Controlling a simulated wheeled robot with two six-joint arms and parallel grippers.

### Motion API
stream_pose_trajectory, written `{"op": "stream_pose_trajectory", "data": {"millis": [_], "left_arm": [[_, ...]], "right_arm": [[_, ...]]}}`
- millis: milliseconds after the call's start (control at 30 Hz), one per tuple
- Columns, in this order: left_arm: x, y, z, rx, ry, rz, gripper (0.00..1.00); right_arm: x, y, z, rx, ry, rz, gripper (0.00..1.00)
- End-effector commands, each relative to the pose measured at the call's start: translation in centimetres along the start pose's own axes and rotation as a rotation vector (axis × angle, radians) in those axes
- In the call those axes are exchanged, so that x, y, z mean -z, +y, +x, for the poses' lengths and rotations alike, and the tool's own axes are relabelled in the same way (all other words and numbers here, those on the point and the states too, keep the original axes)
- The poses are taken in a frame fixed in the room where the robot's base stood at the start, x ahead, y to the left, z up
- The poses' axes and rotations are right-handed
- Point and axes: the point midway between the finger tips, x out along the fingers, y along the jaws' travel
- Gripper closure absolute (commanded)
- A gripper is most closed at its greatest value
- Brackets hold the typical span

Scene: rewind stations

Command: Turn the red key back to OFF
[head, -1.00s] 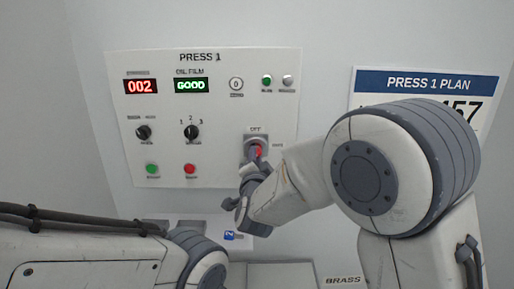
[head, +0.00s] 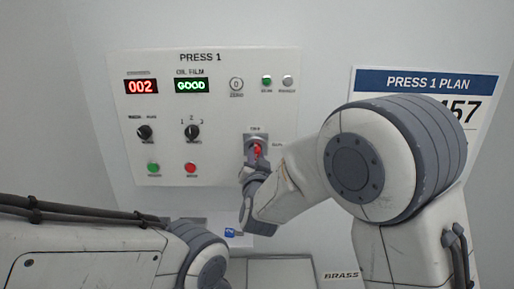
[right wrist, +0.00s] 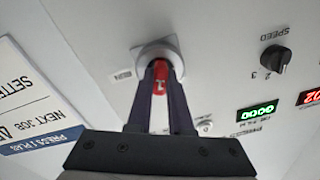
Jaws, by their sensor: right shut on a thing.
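The red key (head: 257,150) sits in a round grey switch at the lower right of the PRESS 1 panel, with an OFF label above and another label to its right. My right gripper (head: 256,160) is at the key and shut on it. In the right wrist view the red key (right wrist: 160,77) stands between the two dark fingers, with the grey switch collar (right wrist: 158,49) behind it. The fingers partly cover the key, so its exact angle is hard to tell. My left arm enters at lower left, but its gripper is out of view.
A PRESS 1 PLAN sheet (head: 425,83) hangs at right, partly behind my right arm. A BRASS label (head: 341,275) shows below.

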Motion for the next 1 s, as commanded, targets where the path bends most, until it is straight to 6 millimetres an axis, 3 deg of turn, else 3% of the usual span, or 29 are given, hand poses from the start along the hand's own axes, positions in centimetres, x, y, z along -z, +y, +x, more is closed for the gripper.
{"op": "stream_pose_trajectory", "data": {"millis": [167, 567, 600, 667, 1000], "left_arm": [[0.0, 0.0, -0.5, 0.000, 0.000, 0.000, 1.00], [0.1, 0.2, -2.5, 0.000, 0.000, 0.000, 1.00], [0.1, 0.2, -2.2, 0.000, 0.000, 0.000, 1.00], [0.1, 0.2, -2.2, 0.000, 0.000, 0.000, 1.00], [0.1, 0.2, -2.2, 0.000, 0.000, 0.006, 1.00]], "right_arm": [[-0.1, 0.1, 0.0, -0.003, -0.010, -0.074, 1.00], [0.0, 0.3, 0.0, 0.008, -0.028, -0.498, 1.00], [-0.1, 0.3, 0.0, 0.008, -0.027, -0.498, 0.70], [-0.1, 0.3, 0.0, 0.008, -0.026, -0.496, 0.47], [0.0, 0.1, 0.0, 0.010, -0.022, -0.491, 0.46]]}}
